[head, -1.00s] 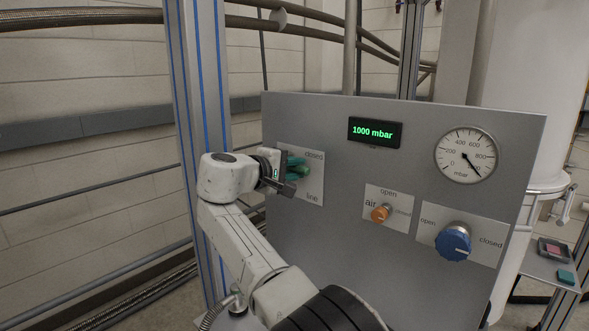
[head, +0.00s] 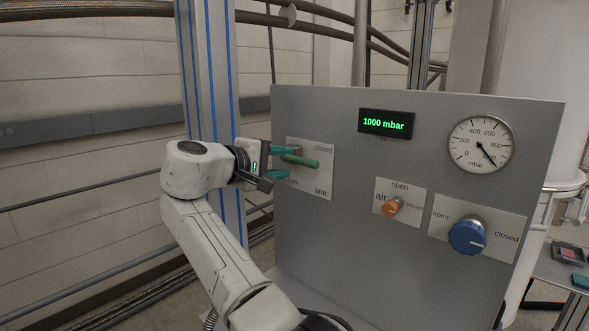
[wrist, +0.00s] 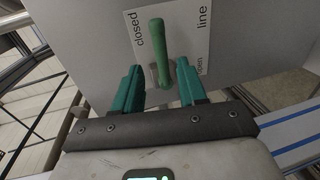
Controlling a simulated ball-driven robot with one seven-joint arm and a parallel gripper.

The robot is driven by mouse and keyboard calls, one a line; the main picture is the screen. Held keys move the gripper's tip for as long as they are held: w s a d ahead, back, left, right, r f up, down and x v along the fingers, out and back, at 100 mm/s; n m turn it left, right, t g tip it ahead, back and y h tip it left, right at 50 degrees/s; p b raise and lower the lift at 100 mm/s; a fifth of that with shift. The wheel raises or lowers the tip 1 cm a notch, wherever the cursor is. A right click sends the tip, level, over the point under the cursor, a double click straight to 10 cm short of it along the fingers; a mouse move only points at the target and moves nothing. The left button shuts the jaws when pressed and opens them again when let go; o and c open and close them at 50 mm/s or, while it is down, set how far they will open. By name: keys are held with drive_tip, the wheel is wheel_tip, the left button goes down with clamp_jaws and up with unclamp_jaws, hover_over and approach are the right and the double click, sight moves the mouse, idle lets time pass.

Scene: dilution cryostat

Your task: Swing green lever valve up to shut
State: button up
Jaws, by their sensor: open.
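The green lever (head: 300,161) sits on a white plate (head: 323,180) at the left of the grey panel. It lies nearly level in the head view, its free end to the right, with "closed" above it and "line" below. In the wrist view the lever (wrist: 159,50) points up the picture, with its pivot end low between the fingers. My gripper (head: 289,163) is open, its teal fingers above and below the lever's left end. In the wrist view the gripper (wrist: 160,72) has one finger on each side of the lever, with gaps visible. The "open" label is partly hidden.
To the right on the panel (head: 350,240) are an orange air knob (head: 391,207), a blue knob (head: 467,238), a round gauge (head: 481,144) and a display (head: 386,122) reading 1000 mbar. A metal post (head: 209,90) stands behind my arm.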

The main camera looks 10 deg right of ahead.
drive_tip(key=shift+b+v, duration=0.3)
drive_tip(key=shift+v, duration=1.35)
